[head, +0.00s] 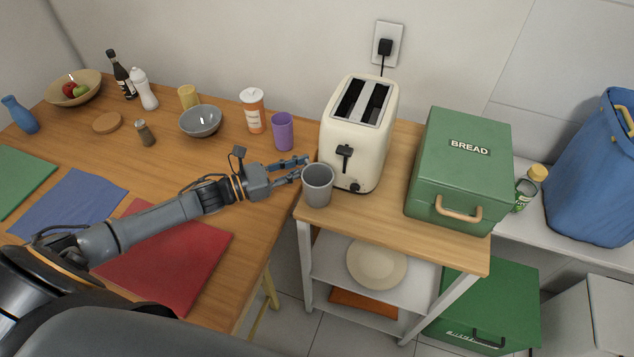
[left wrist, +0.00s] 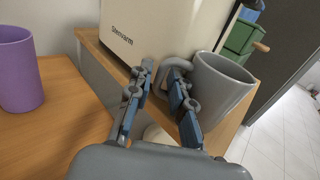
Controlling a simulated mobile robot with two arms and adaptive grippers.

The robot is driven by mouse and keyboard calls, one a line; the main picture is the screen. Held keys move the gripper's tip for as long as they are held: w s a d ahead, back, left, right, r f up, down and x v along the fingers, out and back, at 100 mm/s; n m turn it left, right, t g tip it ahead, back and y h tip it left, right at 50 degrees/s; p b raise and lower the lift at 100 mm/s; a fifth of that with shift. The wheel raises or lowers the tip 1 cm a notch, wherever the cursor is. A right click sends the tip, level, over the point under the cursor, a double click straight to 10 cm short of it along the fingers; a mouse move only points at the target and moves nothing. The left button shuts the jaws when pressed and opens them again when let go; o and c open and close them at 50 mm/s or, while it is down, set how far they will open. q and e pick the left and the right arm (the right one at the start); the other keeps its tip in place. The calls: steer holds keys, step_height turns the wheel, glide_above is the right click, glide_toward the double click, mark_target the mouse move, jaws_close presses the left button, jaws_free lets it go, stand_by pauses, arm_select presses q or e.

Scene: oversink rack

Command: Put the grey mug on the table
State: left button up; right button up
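The grey mug (head: 318,185) stands upright on the small wooden-topped cart, at its left front corner beside the toaster. In the left wrist view the mug (left wrist: 222,88) is on the right, its handle toward my fingers. My left gripper (head: 302,167) is open just left of the mug. In the left wrist view its fingertips (left wrist: 163,66) are apart, with the handle just beyond them near the right finger. I cannot tell whether they touch. The wooden table (head: 75,150) is on the left. My right gripper is not in view.
The cream toaster (head: 350,135) stands close behind the mug, and a green bread box (head: 460,165) is to its right. On the table, a purple cup (head: 283,132), a grey bowl (head: 200,121) and a white-orange bottle (head: 253,110) stand near my arm.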

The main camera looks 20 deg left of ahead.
arm_select(q)
jaws_close()
steer(key=shift+r, duration=0.1)
stand_by(0.3)
